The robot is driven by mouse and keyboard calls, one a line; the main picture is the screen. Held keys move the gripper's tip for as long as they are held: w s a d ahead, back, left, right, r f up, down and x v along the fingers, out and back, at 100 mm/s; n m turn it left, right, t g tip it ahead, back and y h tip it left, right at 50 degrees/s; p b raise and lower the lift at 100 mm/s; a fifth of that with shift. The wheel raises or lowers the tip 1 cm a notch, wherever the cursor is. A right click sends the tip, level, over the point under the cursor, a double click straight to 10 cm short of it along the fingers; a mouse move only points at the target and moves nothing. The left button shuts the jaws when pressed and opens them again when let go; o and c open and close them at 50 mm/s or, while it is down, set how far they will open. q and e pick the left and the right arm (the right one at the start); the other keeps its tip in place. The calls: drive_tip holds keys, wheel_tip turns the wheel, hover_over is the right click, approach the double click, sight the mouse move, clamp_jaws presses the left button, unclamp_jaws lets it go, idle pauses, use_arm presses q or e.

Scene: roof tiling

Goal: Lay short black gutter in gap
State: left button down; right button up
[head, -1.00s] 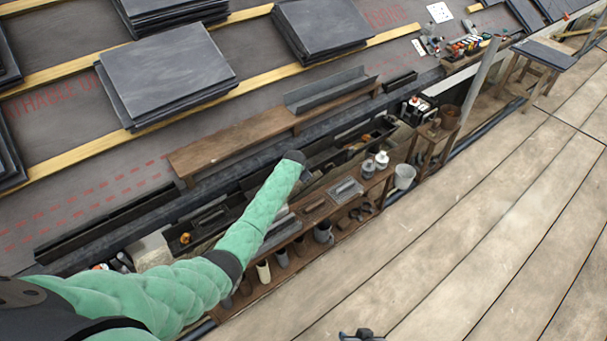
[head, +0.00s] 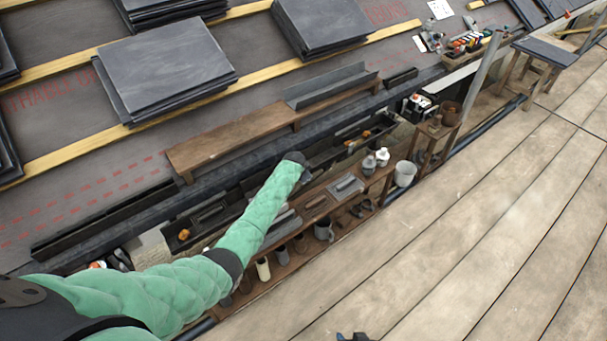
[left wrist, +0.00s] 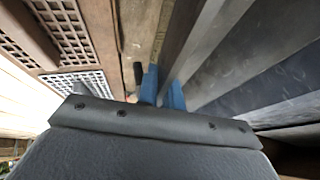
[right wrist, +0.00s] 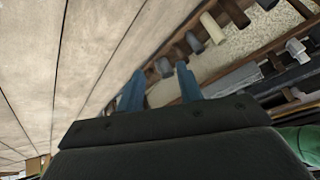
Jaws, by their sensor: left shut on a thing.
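My left arm reaches over the eaves in the head view, and its sleeve and wrist hide the fingers there. In the left wrist view my left gripper (left wrist: 163,88) is shut on the edge of a dark channel, the short black gutter (left wrist: 197,40), which runs away from the fingers. A longer black gutter (head: 105,222) lies along the eaves to the left. The gap is largely hidden behind my arm, and I cannot tell whether the held piece touches its neighbours. My right gripper (right wrist: 159,90) is open and empty above the boards, with only its tip (head: 354,337) at the head view's bottom edge.
A wooden plank (head: 225,140) bears a grey channel (head: 330,85) just above the eaves. Slate stacks (head: 165,70) lie on the roof. A low bench (head: 285,262) with pots and tools stands below my left arm.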

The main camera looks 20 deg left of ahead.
use_arm(q)
drive_tip(key=shift+f, duration=0.5)
drive_tip(key=shift+f+b, duration=0.35)
drive_tip(key=shift+b, duration=0.05)
use_arm(e)
drive_tip(key=shift+f, duration=1.9)
drive_tip(key=shift+s, duration=0.15)
use_arm(q)
drive_tip(key=shift+r, duration=0.1)
drive_tip(key=shift+a+p, duration=0.1)
drive_tip(key=shift+p, duration=0.2)
use_arm(e)
drive_tip(key=shift+s, duration=0.7)
drive_tip(key=shift+w, duration=0.1)
